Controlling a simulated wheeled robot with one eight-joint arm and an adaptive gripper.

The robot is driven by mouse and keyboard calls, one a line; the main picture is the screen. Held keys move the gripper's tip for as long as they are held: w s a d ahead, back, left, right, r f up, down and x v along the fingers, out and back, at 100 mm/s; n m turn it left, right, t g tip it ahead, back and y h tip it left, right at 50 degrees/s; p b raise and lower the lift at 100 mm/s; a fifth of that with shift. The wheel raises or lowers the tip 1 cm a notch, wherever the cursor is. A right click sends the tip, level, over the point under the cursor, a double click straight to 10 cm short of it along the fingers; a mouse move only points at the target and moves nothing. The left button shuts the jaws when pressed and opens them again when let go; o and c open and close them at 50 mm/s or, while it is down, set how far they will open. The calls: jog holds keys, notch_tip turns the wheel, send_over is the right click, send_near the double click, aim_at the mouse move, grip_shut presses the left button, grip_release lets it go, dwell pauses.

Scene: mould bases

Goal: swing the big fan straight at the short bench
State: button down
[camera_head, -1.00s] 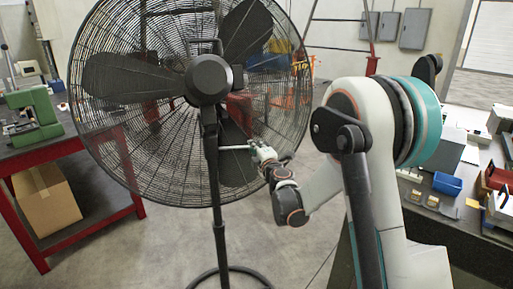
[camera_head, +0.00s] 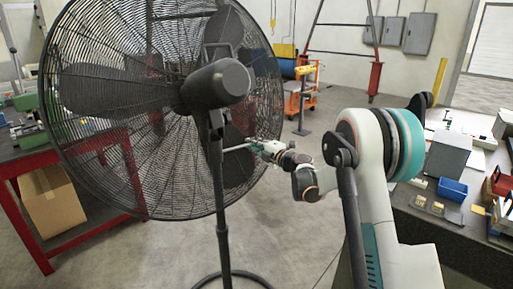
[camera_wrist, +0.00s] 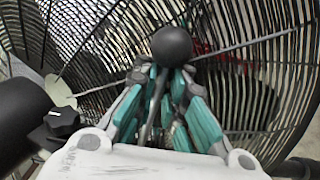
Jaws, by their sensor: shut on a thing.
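The big fan (camera_head: 165,85) is a black caged pedestal fan at the left centre of the head view. Its motor housing (camera_head: 215,84) shows, pointing toward me and right. My gripper (camera_head: 262,149) is at the lower right of the cage, shut on the fan's handle (camera_head: 237,147), a thin rod. In the wrist view, my gripper (camera_wrist: 160,108) has its fingers on both sides of the rod, with a black ball knob (camera_wrist: 172,46) beyond them. A red-framed bench (camera_head: 95,148) stands behind the fan at left; a dark bench (camera_head: 425,205) stands at right. I cannot tell which is the short one.
A cardboard box (camera_head: 52,197) sits on the red bench's lower shelf, and a green machine (camera_head: 27,103) is on its top. Blue (camera_head: 453,189) and red bins lie on the right bench. The fan's round base (camera_head: 235,280) is on open floor. An orange trolley (camera_head: 300,95) stands behind.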

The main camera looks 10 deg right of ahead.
jog(key=shift+w+r+n+g+y, duration=0.1)
jog(key=shift+w+n+g+y, duration=0.5)
jog(key=shift+w+y, duration=0.55)
jog(key=shift+w, duration=0.15)
jog(key=c, duration=1.7)
grip_release()
jog(key=v, duration=1.2)
jog(key=shift+d, duration=0.15)
